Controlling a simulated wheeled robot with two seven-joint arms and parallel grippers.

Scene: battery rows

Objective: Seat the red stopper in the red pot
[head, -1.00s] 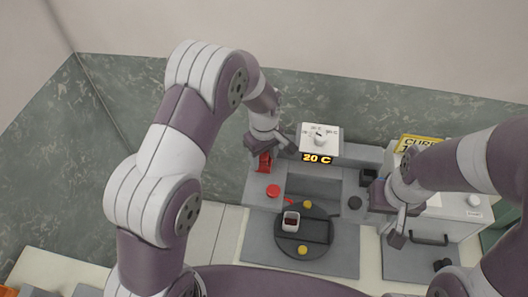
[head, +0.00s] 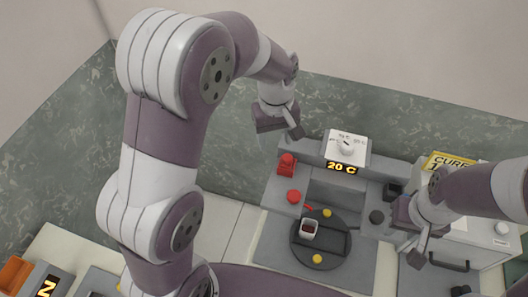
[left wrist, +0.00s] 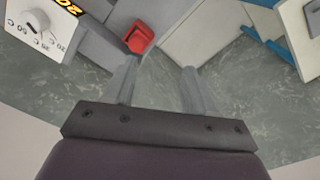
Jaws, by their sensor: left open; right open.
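A red block-like piece (head: 287,164) sits at the back left of the grey station; it also shows in the left wrist view (left wrist: 138,37). A round red piece (head: 294,196) sits just in front of it. I cannot tell for sure which is the stopper. A small white-rimmed pot with dark red inside (head: 308,231) stands on the dark round plate (head: 335,258). My left gripper (head: 283,130) is open and empty, above and behind the red block, apart from it; its fingers show in the left wrist view (left wrist: 160,88). My right gripper (head: 416,250) is open, right of the plate.
A white dial box (head: 346,146) with a "20 C" display stands at the station's back. Yellow knobs (head: 318,259) are on the plate. A white cabinet (head: 480,255) is at the right, an orange box (head: 14,272) far left.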

